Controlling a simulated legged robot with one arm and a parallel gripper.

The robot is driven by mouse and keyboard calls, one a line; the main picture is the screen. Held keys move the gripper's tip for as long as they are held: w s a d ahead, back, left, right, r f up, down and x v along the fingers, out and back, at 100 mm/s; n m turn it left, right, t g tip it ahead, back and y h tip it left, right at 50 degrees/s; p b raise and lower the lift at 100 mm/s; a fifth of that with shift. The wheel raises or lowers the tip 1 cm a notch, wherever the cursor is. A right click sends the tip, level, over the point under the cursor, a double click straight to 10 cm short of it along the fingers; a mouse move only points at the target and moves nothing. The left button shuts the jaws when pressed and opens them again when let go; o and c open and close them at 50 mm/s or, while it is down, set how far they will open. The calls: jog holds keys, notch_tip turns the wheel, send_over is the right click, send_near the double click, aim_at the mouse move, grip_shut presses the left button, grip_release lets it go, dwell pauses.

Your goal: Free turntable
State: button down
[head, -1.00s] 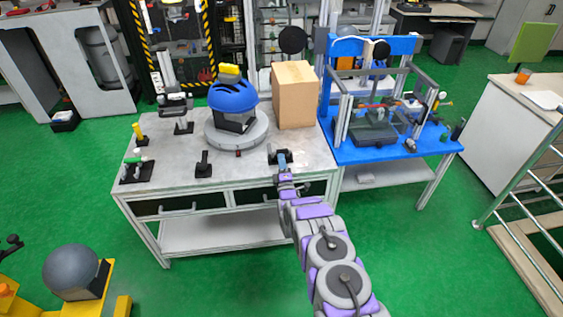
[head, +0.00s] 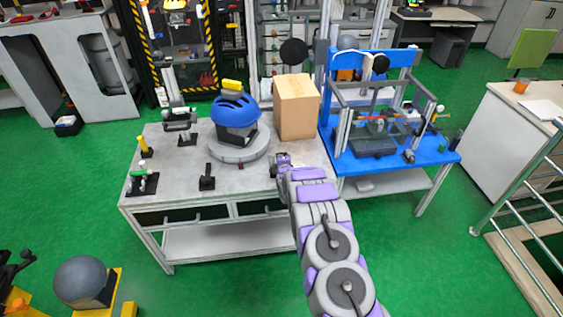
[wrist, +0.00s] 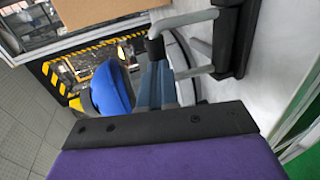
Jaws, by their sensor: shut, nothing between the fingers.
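The turntable is a round grey disc (head: 255,150) on the table top, with a small red mark at its front. A blue helmet (head: 236,110) with a yellow block on top sits on a dark stand on it; the helmet also shows in the wrist view (wrist: 112,86). My gripper (wrist: 154,75) is shut and empty in the wrist view, pointing toward the turntable side. A grey bent handle (wrist: 184,20) on a black mount (wrist: 235,40) is close beside the fingers. Its dark end is near the fingertips; I cannot tell whether they touch. My arm hides this spot in the head view.
A cardboard box (head: 296,107) stands right behind the turntable. Several small handles and fixtures, such as a black lever (head: 207,178), line the table's left and front. A blue table (head: 430,153) with a framed device adjoins at right.

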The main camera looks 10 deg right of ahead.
jog(key=shift+w+d+r+g+p, duration=0.15)
jog(key=shift+w+g+p, duration=0.1)
jog(key=shift+w+g, duration=0.7)
jog(key=shift+w+r+g+p, duration=0.1)
jog(key=shift+w+g+p, duration=0.15)
jog(key=shift+w+g, duration=0.65)
jog(key=shift+w+f+g, duration=0.15)
jog(key=shift+g, duration=0.1)
jog(key=shift+w, duration=0.2)
jog(key=shift+w+r, duration=0.2)
jog(key=shift+r, duration=0.25)
jog(key=shift+s, duration=0.1)
